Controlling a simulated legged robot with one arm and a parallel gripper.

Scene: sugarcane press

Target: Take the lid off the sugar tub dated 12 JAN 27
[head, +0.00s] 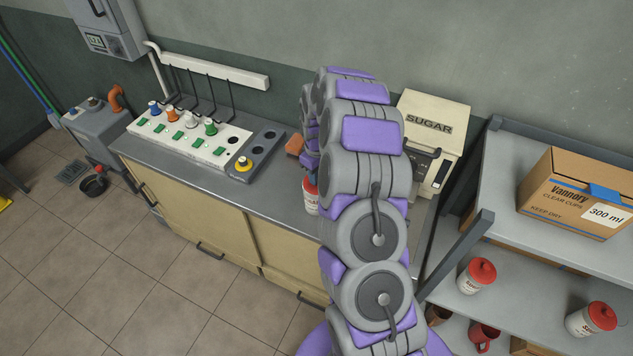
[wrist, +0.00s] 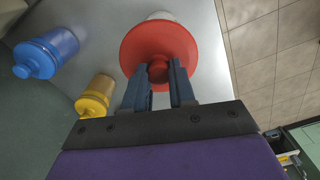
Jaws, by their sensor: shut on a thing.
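In the wrist view, my gripper (wrist: 167,74) is shut on the knob of a round red lid (wrist: 190,38). Part of a white tub (wrist: 161,15) shows past the lid's far edge; I cannot tell whether the lid still touches it. In the head view, a white tub (head: 311,200) with red lettering and a red top stands on the counter, partly hidden by my arm. Two more red-lidded tubs stand on the lower shelf at the right, one nearer the counter (head: 472,284) and one farther right (head: 583,321). No date is readable.
A SUGAR box (head: 433,118) stands behind my arm. A panel with coloured knobs (head: 190,139) occupies the counter's left part.

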